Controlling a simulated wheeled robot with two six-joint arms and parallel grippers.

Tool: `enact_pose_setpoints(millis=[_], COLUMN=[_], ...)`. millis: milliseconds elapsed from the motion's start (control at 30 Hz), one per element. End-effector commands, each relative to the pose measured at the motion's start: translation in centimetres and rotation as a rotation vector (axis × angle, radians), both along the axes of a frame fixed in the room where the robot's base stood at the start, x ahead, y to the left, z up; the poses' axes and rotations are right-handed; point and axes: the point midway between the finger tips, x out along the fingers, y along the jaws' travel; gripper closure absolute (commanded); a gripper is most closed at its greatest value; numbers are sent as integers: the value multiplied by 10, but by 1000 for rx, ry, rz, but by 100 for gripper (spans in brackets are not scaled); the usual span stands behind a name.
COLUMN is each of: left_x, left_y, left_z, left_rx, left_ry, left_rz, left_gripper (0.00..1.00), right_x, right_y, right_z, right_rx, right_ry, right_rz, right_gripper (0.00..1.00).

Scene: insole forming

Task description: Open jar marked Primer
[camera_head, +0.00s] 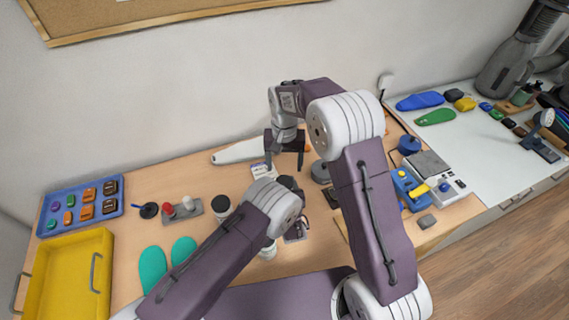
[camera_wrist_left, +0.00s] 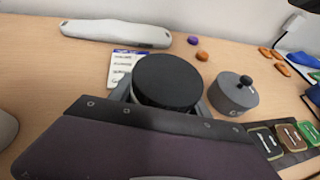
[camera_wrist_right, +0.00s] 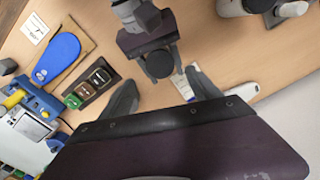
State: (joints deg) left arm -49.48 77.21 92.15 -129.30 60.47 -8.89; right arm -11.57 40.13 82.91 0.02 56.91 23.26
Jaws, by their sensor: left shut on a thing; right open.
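A jar with a round black lid (camera_wrist_left: 168,82) is between the fingers of my left gripper, which is shut on it; the lid also shows in the right wrist view (camera_wrist_right: 159,64). The jar's body and any marking on it are hidden. My right gripper (camera_head: 285,162) is open and empty, fingers pointing down, above and behind the left gripper in the head view. In the right wrist view, the black lid lies between and beyond the spread right fingers (camera_wrist_right: 162,92).
Another black-lidded jar (camera_head: 221,204) and a white container (camera_head: 268,250) stand near my left arm. A grey lidded pot (camera_wrist_left: 234,94) is close right of the held jar. A white printed card (camera_wrist_left: 122,68) lies behind it. A blue tray (camera_head: 78,222) and yellow tray (camera_head: 102,280) are at left.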

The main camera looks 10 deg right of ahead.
Motion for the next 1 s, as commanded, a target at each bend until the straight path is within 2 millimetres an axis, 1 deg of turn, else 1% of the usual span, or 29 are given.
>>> enact_pose_setpoints(millis=[67,300,400,533,767,800,867,900,967,1000], left_x=[0,0,0,0,0,0,0,0,0,0], left_y=[0,0,0,0,0,0,0,0,0,0], left_z=[0,0,0,0,0,0,0,0,0,0], left_rx=[0,0,0,0,0,0,0,0,0,0], left_ry=[0,0,0,0,0,0,0,0,0,0], left_rz=[0,0,0,0,0,0,0,0,0,0], left_gripper=[100,100,100,100,100,100,100,100,100,100], right_x=[-1,-1,-1,0,0,0,0,0,0,0], right_y=[0,0,0,0,0,0,0,0,0,0], right_z=[-10,-55,-69,-77,-79,-79,-79,-78,-78,-78], right_rx=[-1,-1,-1,0,0,0,0,0,0,0], right_ry=[4,4,1,0,-2,-2,-2,-2,-2,-2], right_rz=[1,3,4,4,4,4,4,4,4,4], right_gripper=[28,28,28,28,28,34,50,62,78,89])
